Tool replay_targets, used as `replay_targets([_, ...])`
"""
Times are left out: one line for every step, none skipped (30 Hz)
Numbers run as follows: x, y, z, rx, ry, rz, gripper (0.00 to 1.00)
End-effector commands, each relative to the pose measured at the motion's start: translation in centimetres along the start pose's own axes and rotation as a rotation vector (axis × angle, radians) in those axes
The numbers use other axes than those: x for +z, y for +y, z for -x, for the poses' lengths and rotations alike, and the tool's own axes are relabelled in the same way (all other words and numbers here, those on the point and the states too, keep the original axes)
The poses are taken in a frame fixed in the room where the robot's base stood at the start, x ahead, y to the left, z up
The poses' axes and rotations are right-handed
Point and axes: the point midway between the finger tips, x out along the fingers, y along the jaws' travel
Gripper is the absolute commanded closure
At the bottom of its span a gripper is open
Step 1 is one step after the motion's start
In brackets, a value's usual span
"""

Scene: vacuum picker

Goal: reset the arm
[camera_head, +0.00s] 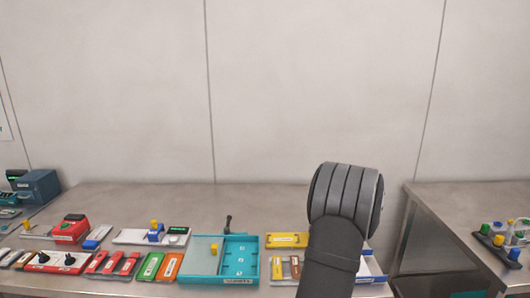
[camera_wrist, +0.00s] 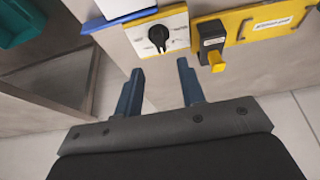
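My gripper (camera_wrist: 160,82) shows in the wrist view as two blue fingers, spread apart with nothing between them. Beyond the fingertips is a white plate with a black knob (camera_wrist: 158,38), apart from the fingers. In the head view my dark grey arm (camera_head: 338,225) rises at the right front of the table. The gripper itself is not visible there, and the arm hides part of the things behind it.
A steel table (camera_head: 120,200) holds several devices along its front: red and green blocks, a teal tray (camera_head: 240,236), a yellow labelled block (camera_head: 287,240). In the wrist view a yellow lever (camera_wrist: 217,62) is right of the knob. A second table (camera_head: 450,200) stands at right.

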Motion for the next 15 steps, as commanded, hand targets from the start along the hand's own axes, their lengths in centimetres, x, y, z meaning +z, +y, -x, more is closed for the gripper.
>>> replay_targets([0.1,-0.1,-1.2,-0.002,-0.004,0.0,0.64])
replay_targets([0.1,0.0,-1.8,-0.002,-0.004,0.0,0.64])
replay_targets([0.1,0.0,-2.6,-0.001,-0.003,0.0,0.64])
replay_targets([0.1,0.0,-3.2,-0.002,-0.004,0.0,0.64])
replay_targets([0.1,0.0,-3.8,-0.002,-0.004,0.0,0.64])
replay_targets([0.1,0.0,-4.6,-0.001,-0.003,0.0,0.64])
replay_targets([0.1,0.0,-5.2,-0.001,-0.003,0.0,0.64])
replay_targets([0.1,0.0,-5.8,-0.002,-0.003,0.0,0.64])
replay_targets([0.1,-0.1,-6.6,-0.002,-0.003,0.0,0.64])
replay_targets([0.1,-0.1,-7.2,-0.002,-0.003,0.0,0.64])
replay_targets([0.1,-0.1,-7.8,-0.002,-0.002,0.0,0.64])
replay_targets([0.1,-0.1,-8.6,-0.002,-0.003,0.0,0.64])
replay_targets([0.0,-0.1,-8.4,0.005,0.0,-0.012,0.64])
replay_targets([0.0,-0.1,-8.3,0.013,0.001,-0.03,0.64])
replay_targets([0.0,-0.2,-8.3,0.022,0.001,-0.054,0.64])
